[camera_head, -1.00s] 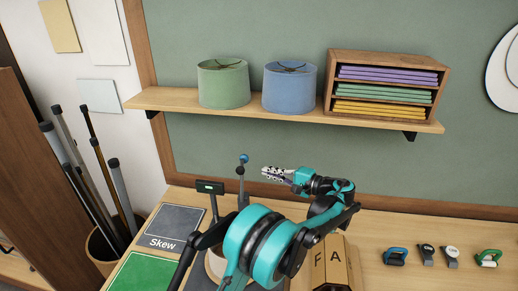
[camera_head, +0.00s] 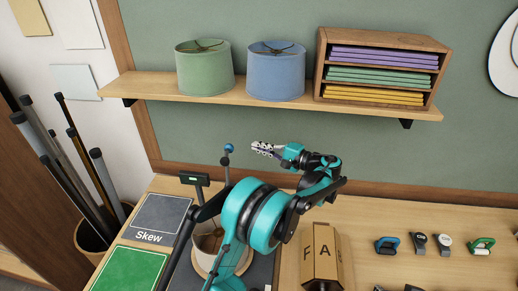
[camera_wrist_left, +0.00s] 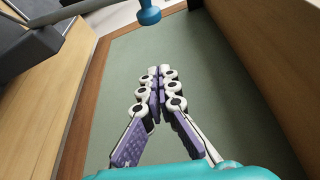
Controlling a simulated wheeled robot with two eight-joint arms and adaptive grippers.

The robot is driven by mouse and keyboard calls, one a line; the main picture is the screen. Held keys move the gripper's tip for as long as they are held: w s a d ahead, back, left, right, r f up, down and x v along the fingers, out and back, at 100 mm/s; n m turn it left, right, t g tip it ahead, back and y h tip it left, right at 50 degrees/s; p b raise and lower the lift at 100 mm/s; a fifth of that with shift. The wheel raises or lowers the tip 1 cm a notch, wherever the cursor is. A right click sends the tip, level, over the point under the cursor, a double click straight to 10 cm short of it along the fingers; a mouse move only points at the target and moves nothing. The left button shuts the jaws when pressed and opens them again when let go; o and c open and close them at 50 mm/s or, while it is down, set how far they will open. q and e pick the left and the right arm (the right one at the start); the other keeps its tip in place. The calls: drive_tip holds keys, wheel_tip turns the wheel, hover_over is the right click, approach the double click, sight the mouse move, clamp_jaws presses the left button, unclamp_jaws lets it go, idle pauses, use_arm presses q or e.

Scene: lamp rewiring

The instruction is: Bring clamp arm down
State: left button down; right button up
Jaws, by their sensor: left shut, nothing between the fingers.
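The clamp arm (camera_head: 228,165) stands upright as a thin dark lever with a blue ball knob (camera_head: 229,148) on top, beside a small display on a post. My left gripper (camera_head: 256,147) is shut and empty, just right of the knob and apart from it in the head view. In the left wrist view the closed fingertips (camera_wrist_left: 157,72) point up the picture, and the blue knob (camera_wrist_left: 149,14) shows beyond them at the top edge. My left arm hides much of the clamp's base. My right gripper is not in view.
A shelf (camera_head: 290,108) with a green shade (camera_head: 204,70), a blue shade (camera_head: 276,74) and a paper rack (camera_head: 375,97) runs above. A cardboard box (camera_head: 320,255), several small tools, a grey Skew mat (camera_head: 160,215) and a green mat (camera_head: 130,272) lie on the bench.

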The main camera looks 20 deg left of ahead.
use_arm(q)
drive_tip(key=a, duration=0.8)
drive_tip(key=s, duration=0.1)
drive_tip(key=s+d, duration=0.1)
drive_tip(key=s, duration=0.1)
drive_tip(key=shift+d+r, duration=0.1)
drive_tip(key=shift+d, duration=0.2)
